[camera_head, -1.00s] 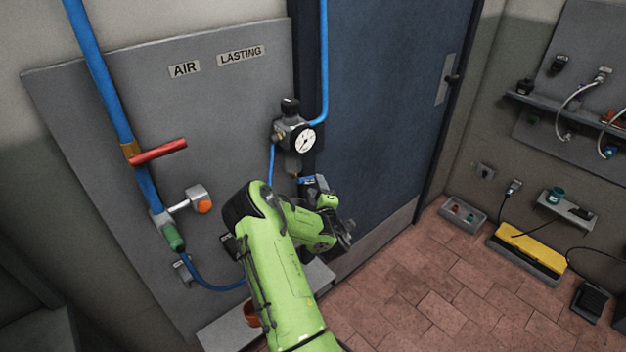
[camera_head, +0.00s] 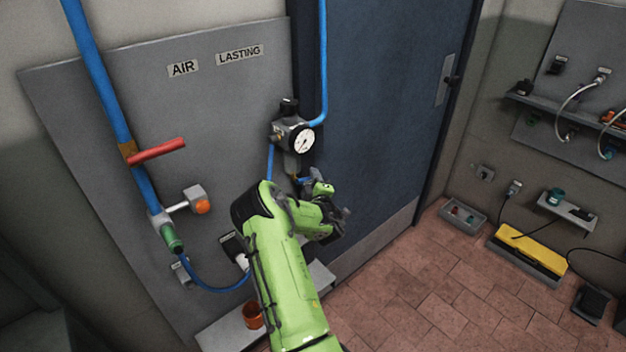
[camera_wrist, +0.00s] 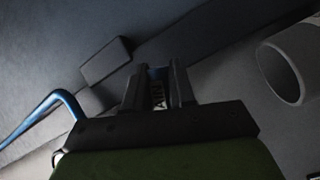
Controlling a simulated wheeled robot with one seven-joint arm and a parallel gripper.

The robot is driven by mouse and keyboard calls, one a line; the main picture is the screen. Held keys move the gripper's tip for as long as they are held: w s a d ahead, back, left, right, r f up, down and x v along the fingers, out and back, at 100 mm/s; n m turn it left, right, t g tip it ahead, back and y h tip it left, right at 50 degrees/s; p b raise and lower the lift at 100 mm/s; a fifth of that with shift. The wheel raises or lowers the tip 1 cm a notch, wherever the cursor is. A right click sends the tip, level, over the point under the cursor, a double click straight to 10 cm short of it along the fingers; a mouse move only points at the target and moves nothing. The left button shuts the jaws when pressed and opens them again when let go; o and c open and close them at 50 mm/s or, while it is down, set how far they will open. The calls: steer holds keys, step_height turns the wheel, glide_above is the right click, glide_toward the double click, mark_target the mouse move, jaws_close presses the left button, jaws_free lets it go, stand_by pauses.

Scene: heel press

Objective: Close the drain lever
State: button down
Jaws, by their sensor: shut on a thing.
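The small blue drain lever (camera_head: 303,181) shows just below the air regulator (camera_head: 292,134) with its round gauge, partly hidden by my gripper. In the head view my green arm hides most of the fingers and the area below the regulator. The lever's exact angle cannot be told.
A red lever (camera_head: 157,151) and an orange-tipped valve (camera_head: 202,206) stick out from the grey panel (camera_head: 90,110) at left. A blue door (camera_head: 380,110) is behind. An orange cup (camera_head: 252,315) stands low beside my arm. Open tiled floor (camera_head: 430,290) lies right.

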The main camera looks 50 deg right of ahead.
steer(key=shift+f+n+b, duration=0.1)
steer(key=shift+n+b, duration=0.2)
steer(key=shift+b, duration=0.5)
steer(key=b, duration=0.1)
steer(key=n+t+b, duration=0.1)
steer(key=b, duration=0.1)
steer(key=shift+d+r+n+h, duration=0.15)
steer(key=shift+r+n+h, duration=0.1)
steer(key=shift+n+h, duration=0.05)
steer(key=shift+r+n+t+b, duration=0.45)
steer(key=shift+n+b, duration=0.25)
steer(key=shift+b, duration=0.3)
steer(key=shift+s+r+n, duration=0.1)
steer(key=shift+r+n, duration=0.2)
steer(key=shift+r, duration=0.05)
steer(key=c, duration=1)
jaws_free()
steer(key=shift+c, duration=0.2)
